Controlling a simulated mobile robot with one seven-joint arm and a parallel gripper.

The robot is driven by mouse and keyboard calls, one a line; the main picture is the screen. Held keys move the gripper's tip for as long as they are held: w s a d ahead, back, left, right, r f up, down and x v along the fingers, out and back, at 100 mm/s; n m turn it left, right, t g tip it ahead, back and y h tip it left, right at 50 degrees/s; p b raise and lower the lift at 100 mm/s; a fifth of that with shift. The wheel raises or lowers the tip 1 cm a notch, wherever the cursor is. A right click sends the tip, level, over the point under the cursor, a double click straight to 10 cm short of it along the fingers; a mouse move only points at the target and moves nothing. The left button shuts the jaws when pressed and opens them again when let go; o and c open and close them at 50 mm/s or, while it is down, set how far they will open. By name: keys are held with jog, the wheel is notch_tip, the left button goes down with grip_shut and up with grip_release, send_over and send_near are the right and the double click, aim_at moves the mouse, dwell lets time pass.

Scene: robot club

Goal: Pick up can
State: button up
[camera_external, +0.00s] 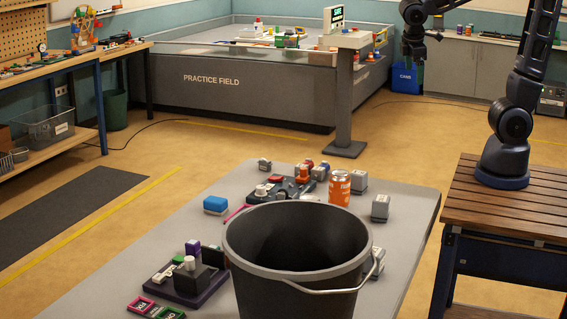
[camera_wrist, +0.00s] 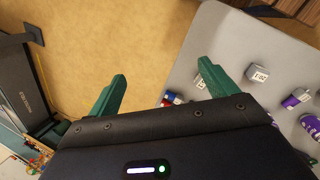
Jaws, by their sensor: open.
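An orange can (camera_external: 339,188) stands upright on the grey table (camera_external: 415,215), behind the rim of a large black bucket, which hides its foot. My gripper (camera_external: 413,52) hangs high up, behind and to the right of the can in the external view, well apart from it. I cannot make out the can in the wrist view.
The black bucket (camera_external: 275,280) with a wire handle stands in front of the can. Several small blocks surround the can, including a grey one (camera_external: 380,207) at its right and a blue one (camera_external: 215,205) to the left. A wooden bench (camera_external: 500,208) bears my arm.

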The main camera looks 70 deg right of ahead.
jog(key=w+a+f+n+g+h, duration=0.1)
jog(key=w+a+f+n+h, duration=0.35)
jog(key=w+a, duration=0.25)
jog(key=n+t+h, duration=0.8)
jog(key=n+t, duration=0.1)
jog(key=n, duration=0.4)
send_over(341, 183)
jog(key=v, duration=0.2)
notch_tip(341, 183, down, 18)
jog(key=shift+m, duration=0.25)
notch_tip(341, 183, down, 8)
jog(key=shift+s+a+r, duration=0.1)
jog(key=shift+r, duration=0.15)
jog(key=shift+f, duration=0.3)
jog(key=shift+x, duration=3.75)
jog(key=shift+r, duration=0.15)
jog(key=shift+c, duration=0.5)
